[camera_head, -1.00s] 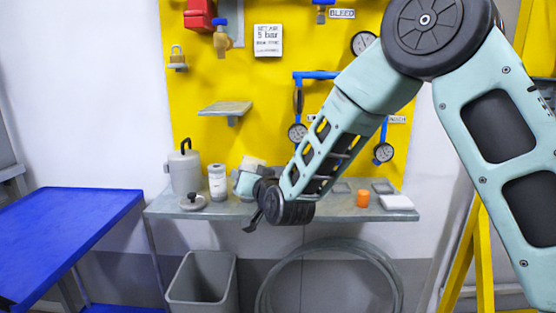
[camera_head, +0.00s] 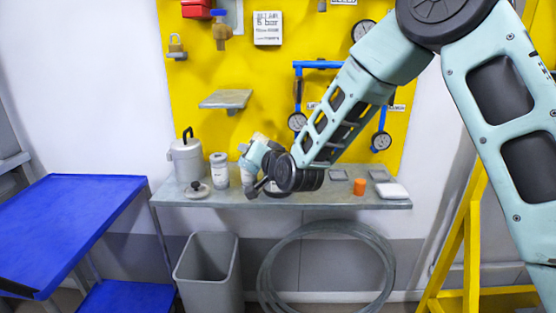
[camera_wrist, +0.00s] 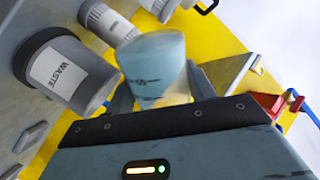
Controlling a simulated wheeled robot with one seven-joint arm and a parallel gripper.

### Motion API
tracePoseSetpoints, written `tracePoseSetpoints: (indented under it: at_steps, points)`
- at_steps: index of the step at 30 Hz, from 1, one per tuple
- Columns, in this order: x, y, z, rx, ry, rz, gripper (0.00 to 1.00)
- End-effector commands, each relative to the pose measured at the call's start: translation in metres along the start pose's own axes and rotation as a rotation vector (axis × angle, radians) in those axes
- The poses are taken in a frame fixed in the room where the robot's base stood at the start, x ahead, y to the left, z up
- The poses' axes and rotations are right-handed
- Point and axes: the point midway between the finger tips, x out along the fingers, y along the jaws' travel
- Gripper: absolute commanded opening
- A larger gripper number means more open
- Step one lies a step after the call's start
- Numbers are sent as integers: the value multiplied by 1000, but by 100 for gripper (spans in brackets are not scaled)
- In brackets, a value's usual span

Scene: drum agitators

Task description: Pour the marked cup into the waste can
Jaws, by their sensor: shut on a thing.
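My gripper (camera_head: 254,158) is shut on a pale cup (camera_head: 259,138), held above the shelf top. In the wrist view the pale blue cup (camera_wrist: 150,65) is between the fingers, with small dark marks on its side. Its contents and exact tilt cannot be told. A grey can (camera_wrist: 88,88) with a white WASTE label is in the wrist view, left of the cup and apart from it. In the head view a partly hidden white-fronted vessel (camera_head: 249,179) stands under my gripper; it may be this can, but its lettering is unreadable.
On the shelf (camera_head: 330,200) are a handled canister (camera_head: 187,160), a labelled jar (camera_head: 219,170), a knobbed lid (camera_head: 196,190), an orange piece (camera_head: 359,187) and flat trays. A grey bin (camera_head: 207,270) stands below. A blue table (camera_head: 70,220) is at left.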

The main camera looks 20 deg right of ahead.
Motion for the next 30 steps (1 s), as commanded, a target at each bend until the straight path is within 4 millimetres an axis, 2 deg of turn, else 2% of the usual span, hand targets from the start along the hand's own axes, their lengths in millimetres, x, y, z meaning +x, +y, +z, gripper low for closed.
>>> tracePoseSetpoints:
  at_steps: [30]
  points:
    - [0,-1,-1,131,-42,-1,28]
